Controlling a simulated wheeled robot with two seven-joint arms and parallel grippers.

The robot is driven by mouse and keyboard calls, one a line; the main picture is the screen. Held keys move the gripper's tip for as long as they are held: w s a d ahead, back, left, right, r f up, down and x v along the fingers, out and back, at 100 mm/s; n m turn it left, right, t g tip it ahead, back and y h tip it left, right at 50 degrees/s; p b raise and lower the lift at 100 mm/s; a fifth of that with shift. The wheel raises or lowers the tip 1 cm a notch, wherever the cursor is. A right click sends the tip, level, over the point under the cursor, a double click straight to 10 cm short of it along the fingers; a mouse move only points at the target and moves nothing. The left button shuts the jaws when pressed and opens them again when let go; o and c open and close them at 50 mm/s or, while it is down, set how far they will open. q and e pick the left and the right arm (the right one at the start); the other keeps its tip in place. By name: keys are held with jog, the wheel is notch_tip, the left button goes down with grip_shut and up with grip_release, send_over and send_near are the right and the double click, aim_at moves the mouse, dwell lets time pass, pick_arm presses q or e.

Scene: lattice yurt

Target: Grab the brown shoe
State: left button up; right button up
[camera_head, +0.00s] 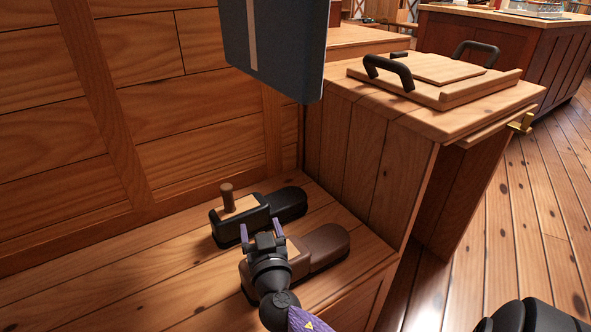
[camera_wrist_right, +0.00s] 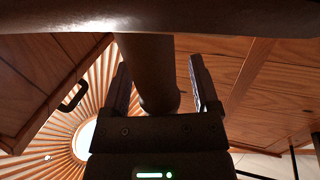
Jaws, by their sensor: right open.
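The brown shoe (camera_head: 324,242) lies on the wooden ledge, its rounded toe pointing right. My right gripper (camera_head: 261,230) is over its rear part, fingers apart, and hides some of it. In the right wrist view a brown post (camera_wrist_right: 150,75) stands between the two open fingers of my right gripper (camera_wrist_right: 161,85), with a gap to the right finger. A broad dark brown surface (camera_wrist_right: 150,15) crosses the top of that view. A black shoe (camera_head: 288,203) with a brown upright peg (camera_head: 227,196) lies just behind the brown shoe. My left gripper is not in view.
A wooden cabinet (camera_head: 375,150) stands right of the ledge, with a black-handled wooden board (camera_head: 440,93) on top. A dark blue panel (camera_head: 275,50) hangs above the ledge. Plank wall is behind.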

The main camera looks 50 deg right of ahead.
grip_shut()
dwell(0.9)
dwell(0.4)
